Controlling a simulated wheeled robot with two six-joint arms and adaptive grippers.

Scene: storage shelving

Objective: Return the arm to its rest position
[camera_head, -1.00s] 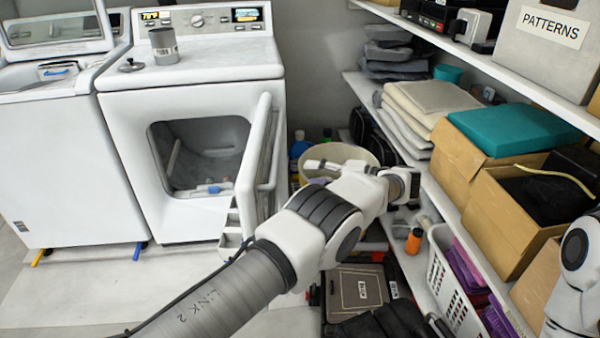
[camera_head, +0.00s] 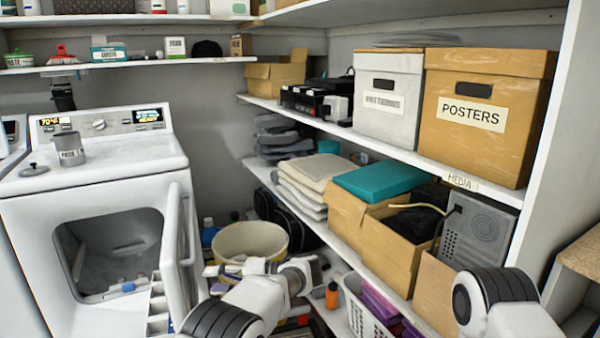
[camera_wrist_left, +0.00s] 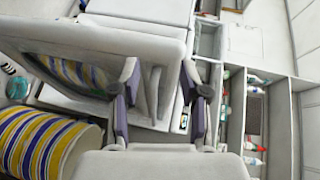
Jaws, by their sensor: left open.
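My left arm (camera_head: 245,302) reaches in at the bottom of the head view, bent at the wrist. My left gripper (camera_head: 220,275) is partly seen in front of a cream tub, beside the open door of the white front-loading machine. In the left wrist view the gripper (camera_wrist_left: 163,95) has its two fingers apart with nothing held between them. The machine's open door (camera_wrist_left: 120,45) lies beyond the fingers. My right arm (camera_head: 500,305) shows at the lower right; its gripper is out of the picture.
The white machine (camera_head: 95,190) stands at left with its door (camera_head: 178,245) swung out. The cream tub (camera_head: 250,252) is close behind my left wrist. Shelves with boxes (camera_head: 487,115) and a white basket (camera_head: 362,310) run along the right.

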